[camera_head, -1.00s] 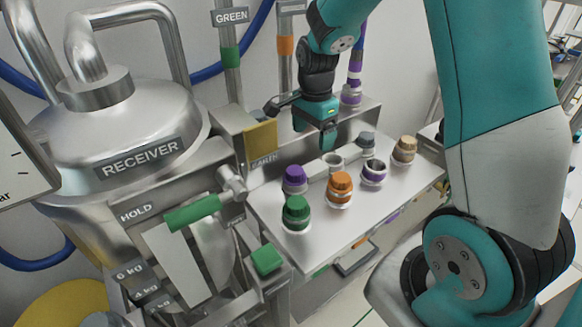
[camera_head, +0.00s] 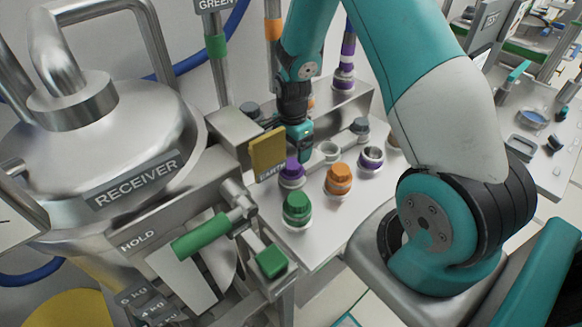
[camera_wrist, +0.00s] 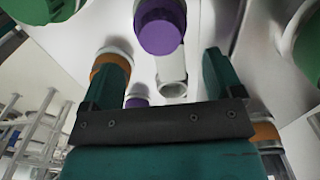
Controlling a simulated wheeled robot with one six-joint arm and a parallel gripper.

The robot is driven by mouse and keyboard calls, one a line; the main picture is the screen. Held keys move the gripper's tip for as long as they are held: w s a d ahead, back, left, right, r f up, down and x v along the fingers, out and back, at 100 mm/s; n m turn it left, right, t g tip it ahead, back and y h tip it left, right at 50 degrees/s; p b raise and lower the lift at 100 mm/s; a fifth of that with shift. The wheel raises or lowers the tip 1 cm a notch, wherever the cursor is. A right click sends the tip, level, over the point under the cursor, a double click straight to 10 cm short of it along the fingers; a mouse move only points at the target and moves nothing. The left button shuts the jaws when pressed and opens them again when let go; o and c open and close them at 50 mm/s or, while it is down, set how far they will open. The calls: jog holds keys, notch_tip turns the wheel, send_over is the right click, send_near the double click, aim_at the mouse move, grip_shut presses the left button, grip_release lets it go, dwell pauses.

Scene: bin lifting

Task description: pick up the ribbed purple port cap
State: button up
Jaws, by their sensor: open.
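The purple port cap (camera_head: 292,168) sits on a port at the left of the steel bench top, behind the green cap. In the wrist view the purple cap (camera_wrist: 161,34) lies near the top centre, between and beyond the fingertips of my open gripper (camera_wrist: 163,56). Nothing is held. Contact cannot be told.
The green cap (camera_head: 297,207) and orange cap (camera_head: 338,179) stand close by. A purple-ringed open port (camera_head: 370,159) and a grey cap (camera_head: 359,126) are farther right. The yellow plate (camera_head: 268,153) and green-handled lever (camera_head: 201,241) flank the left side.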

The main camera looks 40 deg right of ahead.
aim_at(292, 163)
notch_tip(292, 163, down, 7)
jog(key=shift+r+p, duration=0.2)
jog(key=shift+p, duration=0.45)
jog(key=shift+c, duration=0.5)
jog(key=c, duration=0.7)
